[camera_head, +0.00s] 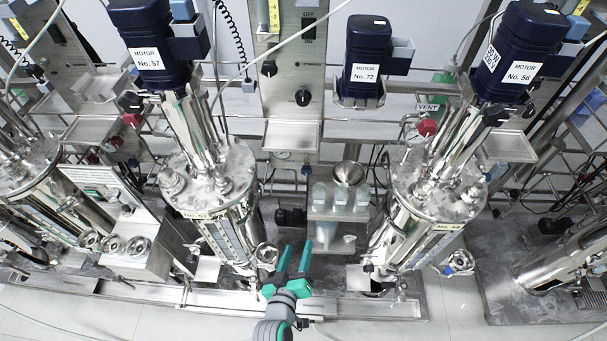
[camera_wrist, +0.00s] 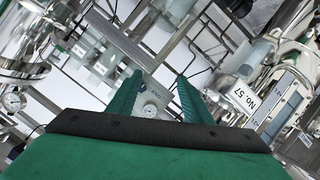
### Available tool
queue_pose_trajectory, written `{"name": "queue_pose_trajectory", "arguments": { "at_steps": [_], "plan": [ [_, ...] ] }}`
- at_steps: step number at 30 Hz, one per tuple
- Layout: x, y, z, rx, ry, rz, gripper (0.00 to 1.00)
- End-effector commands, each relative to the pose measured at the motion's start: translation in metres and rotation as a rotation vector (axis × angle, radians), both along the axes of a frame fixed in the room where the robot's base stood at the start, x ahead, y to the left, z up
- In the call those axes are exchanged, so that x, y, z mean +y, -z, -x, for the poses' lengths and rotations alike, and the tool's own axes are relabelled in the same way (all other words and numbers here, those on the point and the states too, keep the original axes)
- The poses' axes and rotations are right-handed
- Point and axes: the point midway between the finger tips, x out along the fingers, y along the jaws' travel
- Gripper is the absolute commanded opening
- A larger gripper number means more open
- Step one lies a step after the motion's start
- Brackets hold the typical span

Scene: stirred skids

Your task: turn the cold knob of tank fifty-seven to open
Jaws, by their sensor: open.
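Tank fifty-seven (camera_head: 238,215) is a shiny steel vessel left of centre in the head view, under a dark blue motor labelled No. 57 (camera_head: 150,60). Its No. 57 plate (camera_wrist: 243,97) shows at the right in the wrist view. My gripper (camera_head: 296,248) is open and empty, to the right of the tank's lower part. A red knob (camera_head: 131,119) and a black knob (camera_head: 130,101) sit left of the motor's stand. I cannot tell which knob is cold.
A similar tank (camera_head: 405,235) under motor No. 56 stands to the right. Metal handwheels (camera_head: 112,244) are at the lower left.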

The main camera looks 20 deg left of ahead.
Motion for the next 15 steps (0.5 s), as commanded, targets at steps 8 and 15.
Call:
{"name": "queue_pose_trajectory", "arguments": {
  "at_steps": [8,15],
  "plan": [
    [0.044,-0.035,-0.089,-0.072,0.010,0.232,0.46],
    [0.063,-0.066,-0.125,-0.117,0.040,0.343,0.46]
  ]
}}
